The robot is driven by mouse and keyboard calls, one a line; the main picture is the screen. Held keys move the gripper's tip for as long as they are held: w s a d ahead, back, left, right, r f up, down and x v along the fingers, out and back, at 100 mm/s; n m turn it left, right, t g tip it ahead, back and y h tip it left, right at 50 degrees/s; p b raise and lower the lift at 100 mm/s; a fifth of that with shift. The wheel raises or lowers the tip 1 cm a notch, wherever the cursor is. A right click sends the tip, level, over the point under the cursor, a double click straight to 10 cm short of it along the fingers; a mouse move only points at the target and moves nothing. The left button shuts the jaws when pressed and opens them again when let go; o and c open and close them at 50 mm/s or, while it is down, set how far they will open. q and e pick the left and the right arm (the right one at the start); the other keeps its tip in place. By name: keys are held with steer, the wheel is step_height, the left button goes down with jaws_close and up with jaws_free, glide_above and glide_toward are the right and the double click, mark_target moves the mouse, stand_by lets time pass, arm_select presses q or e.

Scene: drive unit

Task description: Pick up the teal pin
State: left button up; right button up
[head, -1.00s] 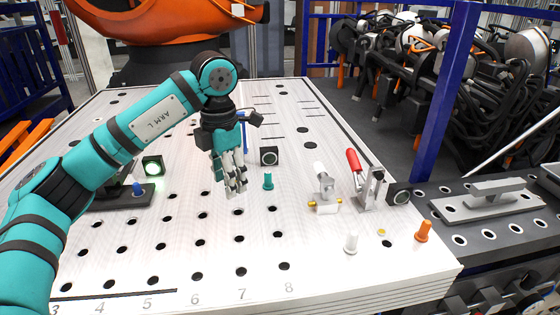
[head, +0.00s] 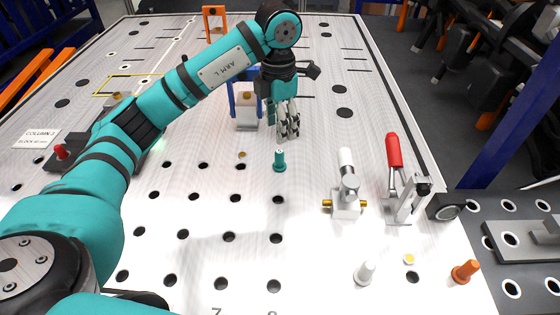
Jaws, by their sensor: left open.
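The teal pin (head: 279,161) stands upright on the white perforated table (head: 200,245), near the middle of the head view. My left gripper (head: 289,136) hangs above and just behind the pin in the picture, fingers pointing down. It is open and empty, and apart from the pin as far as I can tell. My right gripper is not in view.
Right of the pin stand a metal valve fitting (head: 346,190) and a red-handled toggle clamp (head: 396,165). A white pin (head: 365,273) and an orange pin (head: 466,271) stand at the front right. A blue-sided bracket (head: 246,108) stands behind.

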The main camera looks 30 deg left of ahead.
mark_target(280, 151)
arm_select(q)
steer(key=f, duration=0.1)
steer(key=f+p, duration=0.1)
steer(key=f, duration=0.3)
steer(key=shift+w+p, duration=0.25)
steer(key=shift+p, duration=0.05)
steer(key=shift+f, duration=0.5)
steer(key=shift+s+f+p, duration=0.1)
steer(key=shift+f+p, duration=0.2)
steer(key=shift+p, duration=0.15)
step_height(280, 151, down, 4)
steer(key=shift+r+p, duration=0.2)
steer(key=shift+p, duration=0.85)
steer(key=shift+w+f, duration=0.2)
steer(key=shift+f, duration=0.35)
jaws_close()
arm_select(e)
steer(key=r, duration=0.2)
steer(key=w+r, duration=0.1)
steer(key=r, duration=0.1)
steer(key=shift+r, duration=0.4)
